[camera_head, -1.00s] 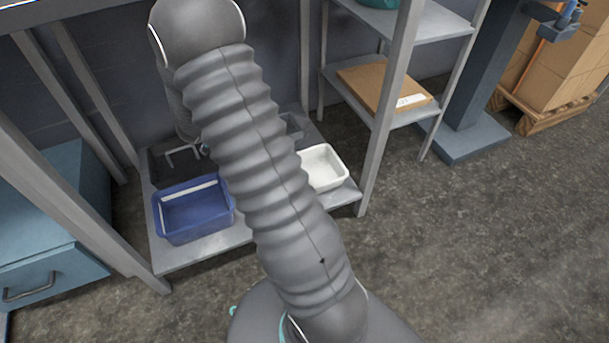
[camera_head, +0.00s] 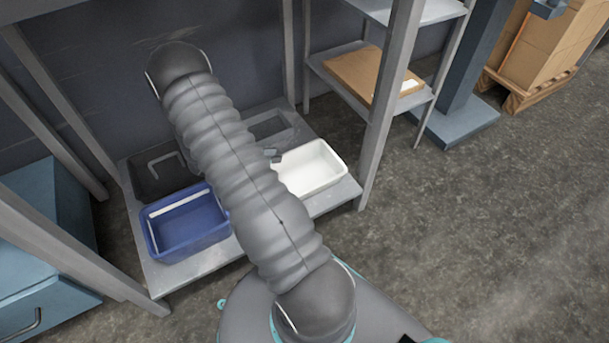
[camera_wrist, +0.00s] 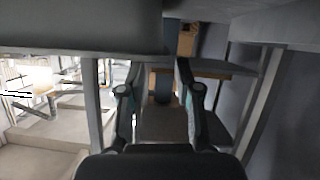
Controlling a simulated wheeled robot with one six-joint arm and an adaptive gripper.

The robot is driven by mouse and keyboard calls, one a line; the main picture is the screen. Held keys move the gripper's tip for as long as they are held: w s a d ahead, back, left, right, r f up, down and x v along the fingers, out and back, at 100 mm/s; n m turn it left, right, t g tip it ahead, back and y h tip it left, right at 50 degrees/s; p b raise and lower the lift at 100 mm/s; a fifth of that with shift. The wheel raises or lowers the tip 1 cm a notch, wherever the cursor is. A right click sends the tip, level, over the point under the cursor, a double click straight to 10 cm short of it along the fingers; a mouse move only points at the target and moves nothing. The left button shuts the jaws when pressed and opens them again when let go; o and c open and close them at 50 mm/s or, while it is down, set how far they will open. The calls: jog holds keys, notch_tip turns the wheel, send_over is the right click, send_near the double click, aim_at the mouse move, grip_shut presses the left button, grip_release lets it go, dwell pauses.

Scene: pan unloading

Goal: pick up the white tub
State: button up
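The white tub (camera_head: 318,170) stands upright and looks empty on the right part of the low grey shelf in the head view. My arm covers ground just left of it. A small grey part of my gripper (camera_head: 272,155) shows at the tub's upper left edge; whether it touches cannot be told. In the wrist view my gripper (camera_wrist: 159,64) has its two fingers spread apart, with nothing held between them. The tub cannot be made out in the wrist view.
A blue tub (camera_head: 184,222) and a dark tray (camera_head: 150,182) sit left on the low shelf (camera_head: 205,262). A grey shelf post (camera_head: 385,115) rises right of the white tub. A cardboard box (camera_head: 372,78) lies on a higher shelf.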

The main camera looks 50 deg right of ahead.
jog(key=shift+x, duration=1.2)
jog(key=shift+r+b+x, duration=0.15)
jog(key=shift+b+x, duration=0.15)
jog(key=shift+x, duration=1.05)
jog(key=shift+r+b+x, duration=0.15)
jog(key=shift+b+x, duration=0.1)
jog(key=shift+x, duration=1.05)
jog(key=shift+w+d, duration=0.1)
jog(key=shift+d, duration=0.1)
grip_shut()
